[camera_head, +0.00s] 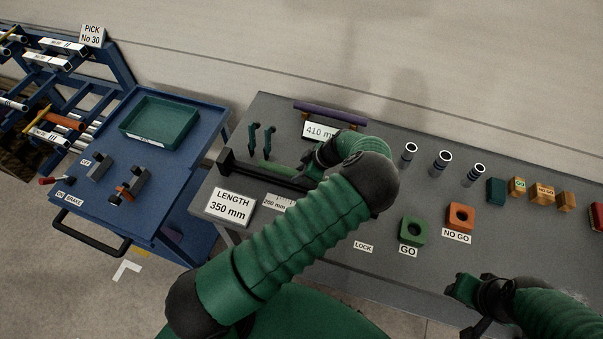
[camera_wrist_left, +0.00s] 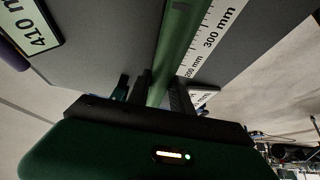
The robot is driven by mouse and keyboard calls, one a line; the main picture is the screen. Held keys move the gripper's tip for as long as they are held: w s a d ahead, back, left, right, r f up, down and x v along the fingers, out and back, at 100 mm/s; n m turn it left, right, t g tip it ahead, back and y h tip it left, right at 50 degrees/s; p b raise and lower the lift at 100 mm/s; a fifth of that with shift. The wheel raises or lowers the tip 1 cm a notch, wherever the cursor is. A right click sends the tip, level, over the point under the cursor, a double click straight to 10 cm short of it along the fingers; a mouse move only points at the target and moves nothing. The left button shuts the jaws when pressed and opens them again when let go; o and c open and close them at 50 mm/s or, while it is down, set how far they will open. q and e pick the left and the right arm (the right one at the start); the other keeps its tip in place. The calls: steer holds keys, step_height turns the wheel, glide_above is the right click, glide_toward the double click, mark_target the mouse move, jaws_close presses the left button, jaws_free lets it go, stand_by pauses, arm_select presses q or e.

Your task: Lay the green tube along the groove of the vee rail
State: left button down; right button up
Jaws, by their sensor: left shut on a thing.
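The green tube (camera_head: 278,168) shows as a short length at the dark vee rail (camera_head: 250,170), just behind or over it. I cannot tell whether it rests in the groove. My left gripper (camera_head: 311,165) is shut on the tube near the rail's right end, and my left arm hides part of both. In the left wrist view the tube (camera_wrist_left: 182,35) runs between the two dark fingers (camera_wrist_left: 160,95), roughly parallel to the millimetre scale beside it. My right gripper (camera_head: 464,296) is at the lower right, away from the rail; its fingers are unclear.
Two dark green uprights (camera_head: 261,140) stand behind the rail. A purple bar (camera_head: 330,112) lies at the back by the 410 mm sign (camera_head: 318,130). Green (camera_head: 412,231) and orange (camera_head: 461,217) gauge blocks and several upright tubes stand right. A blue trolley (camera_head: 190,180) stands left.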

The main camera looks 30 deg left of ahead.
arm_select(q)
steer(key=shift+f+b, duration=0.3)
steer(key=shift+f+b, duration=1.35)
steer(key=shift+f, duration=0.25)
steer(key=c, duration=1.1)
jaws_free()
steer(key=shift+r, duration=0.1)
steer(key=shift+o, duration=0.2)
